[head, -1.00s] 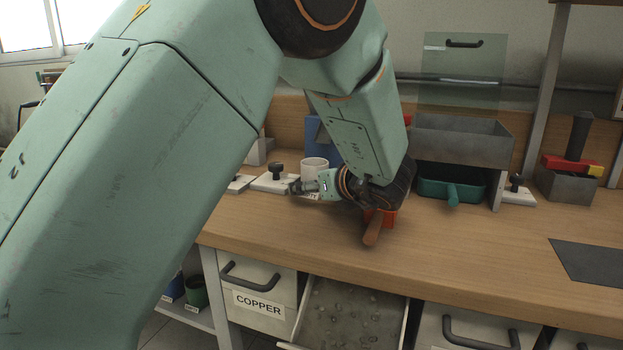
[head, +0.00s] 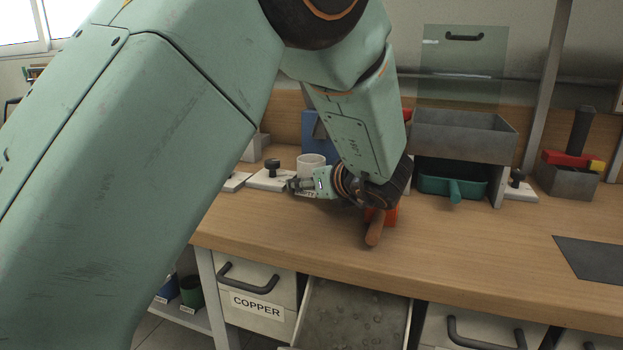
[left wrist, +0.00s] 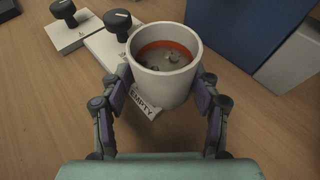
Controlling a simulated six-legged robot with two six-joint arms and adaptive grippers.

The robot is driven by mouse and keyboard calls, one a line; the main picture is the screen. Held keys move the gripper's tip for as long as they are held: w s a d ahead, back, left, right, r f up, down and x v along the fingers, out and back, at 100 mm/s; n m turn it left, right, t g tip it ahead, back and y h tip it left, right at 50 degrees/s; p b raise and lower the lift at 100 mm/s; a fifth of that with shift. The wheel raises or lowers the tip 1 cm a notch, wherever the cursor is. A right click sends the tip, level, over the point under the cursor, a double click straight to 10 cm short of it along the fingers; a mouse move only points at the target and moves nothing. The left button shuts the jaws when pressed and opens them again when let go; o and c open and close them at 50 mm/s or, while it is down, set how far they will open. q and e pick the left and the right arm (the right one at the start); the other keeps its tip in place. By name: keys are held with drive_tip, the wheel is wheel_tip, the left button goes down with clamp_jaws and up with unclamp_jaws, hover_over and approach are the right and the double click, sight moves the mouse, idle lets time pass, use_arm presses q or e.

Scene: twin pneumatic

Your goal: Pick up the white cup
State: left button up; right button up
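The white cup (head: 311,161) stands upright at the back left of the bench in the head view, partly behind my left gripper. In the left wrist view the cup (left wrist: 167,65) shows an orange-red ring inside and small grey pieces at the bottom. My left gripper (left wrist: 165,82) is open, with one finger on each side of the cup; I cannot tell whether the fingertips touch it. In the head view my left gripper (head: 297,185) is low over the bench, in front of the cup. My right gripper is not in view.
An "EMPTY" label (left wrist: 145,104) lies by the cup. White plates with black knobs (left wrist: 85,30) are left of it. A blue box (left wrist: 235,25) is close on its right. A red tool with a brown handle (head: 376,228) lies below my wrist.

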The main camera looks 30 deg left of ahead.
use_arm(q)
drive_tip(key=c, duration=0.6)
wheel_tip(320, 180, up, 20)
drive_tip(key=p, duration=0.8)
